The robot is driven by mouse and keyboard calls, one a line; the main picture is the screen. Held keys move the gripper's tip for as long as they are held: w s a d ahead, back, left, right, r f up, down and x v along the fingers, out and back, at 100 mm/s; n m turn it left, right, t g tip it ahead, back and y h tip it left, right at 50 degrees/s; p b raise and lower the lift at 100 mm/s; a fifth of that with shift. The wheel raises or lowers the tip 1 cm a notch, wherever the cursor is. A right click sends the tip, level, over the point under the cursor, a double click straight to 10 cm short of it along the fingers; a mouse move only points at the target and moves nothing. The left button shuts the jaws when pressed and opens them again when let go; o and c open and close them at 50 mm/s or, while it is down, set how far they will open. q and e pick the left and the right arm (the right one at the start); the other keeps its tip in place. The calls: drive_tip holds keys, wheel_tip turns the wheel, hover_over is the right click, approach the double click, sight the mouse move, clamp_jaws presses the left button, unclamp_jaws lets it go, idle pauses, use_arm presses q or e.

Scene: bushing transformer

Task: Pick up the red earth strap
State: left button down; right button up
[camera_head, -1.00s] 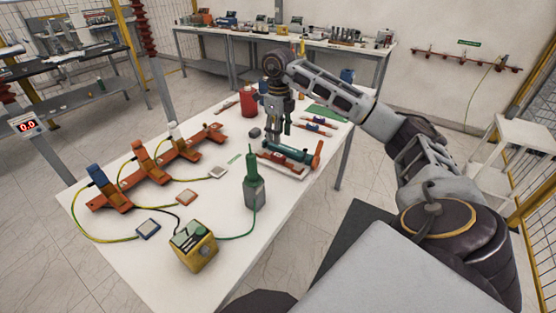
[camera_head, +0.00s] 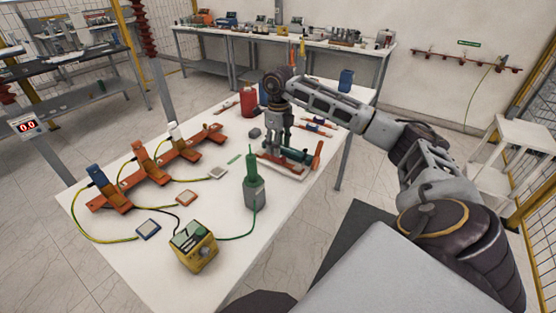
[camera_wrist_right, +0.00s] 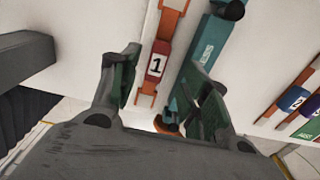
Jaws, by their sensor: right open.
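The red earth strap (camera_wrist_right: 156,66) is an orange-red strip with a red tag marked "1". In the right wrist view it lies on a white surface, between my right fingers as seen from above. In the head view part of a red strip (camera_head: 278,167) shows at the front of a white tray, partly hidden by my gripper. My right gripper (camera_head: 276,148) points down over it, also seen in the wrist view (camera_wrist_right: 166,78). It is open, its green-padded fingers apart, with nothing held. My left gripper is not in view.
A green-tipped device (camera_head: 254,185), a red can (camera_head: 249,102) and a yellow meter (camera_head: 193,246) stand on the white table.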

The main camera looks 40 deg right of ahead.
wheel_tip(320, 180, down, 3)
drive_tip(key=shift+s+a+r, duration=0.1)
drive_tip(key=shift+a, duration=0.05)
drive_tip(key=shift+f, duration=0.65)
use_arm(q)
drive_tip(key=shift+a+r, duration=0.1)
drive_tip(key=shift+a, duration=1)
